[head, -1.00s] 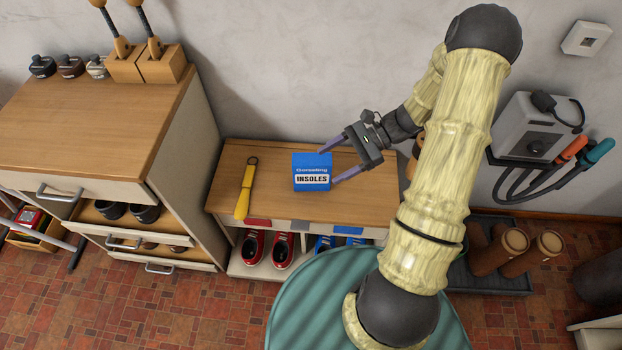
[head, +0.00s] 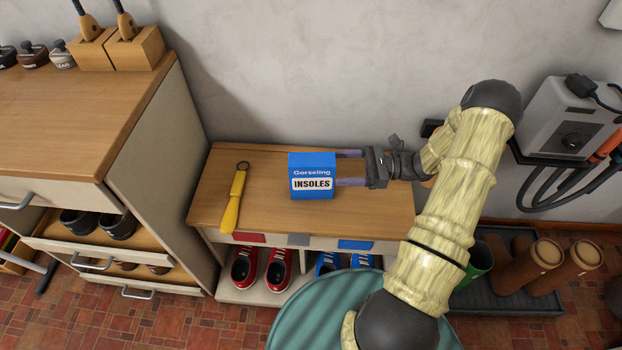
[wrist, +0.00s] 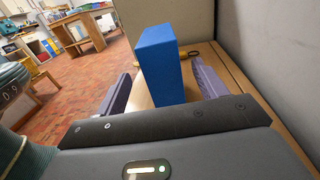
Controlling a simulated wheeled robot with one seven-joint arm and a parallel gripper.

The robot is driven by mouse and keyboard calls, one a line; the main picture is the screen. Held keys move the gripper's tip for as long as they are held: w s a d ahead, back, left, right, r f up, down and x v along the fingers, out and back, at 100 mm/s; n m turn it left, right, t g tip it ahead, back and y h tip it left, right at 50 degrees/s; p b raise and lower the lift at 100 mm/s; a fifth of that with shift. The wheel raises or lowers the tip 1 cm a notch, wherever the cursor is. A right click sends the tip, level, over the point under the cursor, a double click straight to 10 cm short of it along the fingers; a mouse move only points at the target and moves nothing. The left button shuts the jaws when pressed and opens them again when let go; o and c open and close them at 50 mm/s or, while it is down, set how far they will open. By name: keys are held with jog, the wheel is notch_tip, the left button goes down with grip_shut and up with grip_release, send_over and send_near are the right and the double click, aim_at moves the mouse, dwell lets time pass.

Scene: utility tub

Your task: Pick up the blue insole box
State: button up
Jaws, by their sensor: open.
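The blue insole box (head: 312,176) stands upright on the wooden bench top (head: 265,221), its white "INSOLES" label facing the head camera. My gripper (head: 347,169) is at the box's right side, its fingers pointing left. The fingers are open and their tips reach the box's right edge in the head view. In the wrist view the box (wrist: 160,66) stands upright between the two purple fingers (wrist: 163,88), with its near part between them. I cannot tell whether either finger touches it.
A yellow shoehorn (head: 235,200) lies on the bench left of the box. Red shoes (head: 262,268) and blue shoes (head: 342,262) sit on the shelf below. A wooden cabinet (head: 150,150) stands to the left, and the wall is close behind the bench.

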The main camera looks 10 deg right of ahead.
aim_at(317, 167)
jog(key=shift+a, duration=0.1)
jog(key=b+x, duration=0.3)
jog(key=x, duration=0.4)
jog(key=shift+w+a+r, duration=0.1)
jog(key=shift+w+a, duration=0.05)
dwell(0.4)
jog(key=shift+a, duration=0.1)
jog(key=c, duration=1.1)
notch_tip(317, 167, up, 10)
jog(key=p, duration=0.4)
jog(key=shift+c, duration=0.2)
